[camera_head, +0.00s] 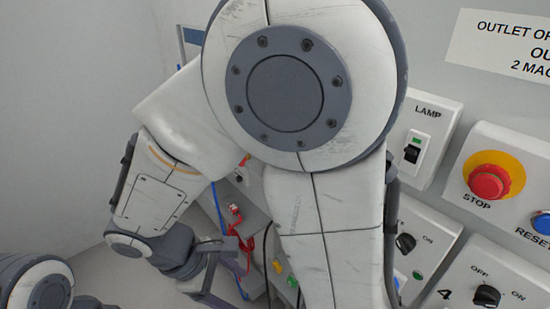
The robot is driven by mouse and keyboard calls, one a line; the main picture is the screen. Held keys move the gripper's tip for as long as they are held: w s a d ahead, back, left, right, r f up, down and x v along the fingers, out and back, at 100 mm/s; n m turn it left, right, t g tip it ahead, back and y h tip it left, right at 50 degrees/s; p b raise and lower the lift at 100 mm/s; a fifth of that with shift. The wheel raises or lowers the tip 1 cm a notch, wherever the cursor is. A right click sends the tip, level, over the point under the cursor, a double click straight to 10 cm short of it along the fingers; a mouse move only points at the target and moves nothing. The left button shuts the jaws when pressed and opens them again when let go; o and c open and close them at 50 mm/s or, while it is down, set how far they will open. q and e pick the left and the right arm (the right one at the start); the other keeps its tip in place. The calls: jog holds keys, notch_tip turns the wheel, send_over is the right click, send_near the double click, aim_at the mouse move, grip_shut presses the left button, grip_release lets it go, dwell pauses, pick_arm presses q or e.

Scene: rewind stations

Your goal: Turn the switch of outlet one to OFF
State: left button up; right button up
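A white outlet panel (427,262) with a black rotary switch (405,243) and an ON label is partly hidden behind my arm; its number cannot be read. Another panel, marked 4 (445,294), has a black rotary switch (487,296) with OFF and ON labels. No panel marked one can be made out. A large white arm of mine, apparently the right, fills the centre. Its dark gripper (215,285) seems to be at the lower middle, well left of these panels; its fingers are unclear. Part of my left arm shows at lower left, its gripper out of view.
A lamp switch box (432,133), a red STOP button (489,182) and a blue RESET button (541,222) are on the wall at right. A cut-off sign (502,42) hangs above. Red (235,216) and blue cables (219,208) hang near my gripper.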

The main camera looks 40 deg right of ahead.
jog(key=w+d+r+n+t+h+p, duration=0.35)
jog(key=w+d+n+h+p, duration=0.6)
jog(key=w+d+h, duration=0.5)
jog(key=w+d+y+p, duration=0.1)
jog(key=d+p, duration=0.4)
jog(key=d, duration=0.6)
jog(key=shift+w+d, duration=0.25)
jog(key=shift+w, duration=0.15)
jog(key=shift+g, duration=0.25)
grip_shut()
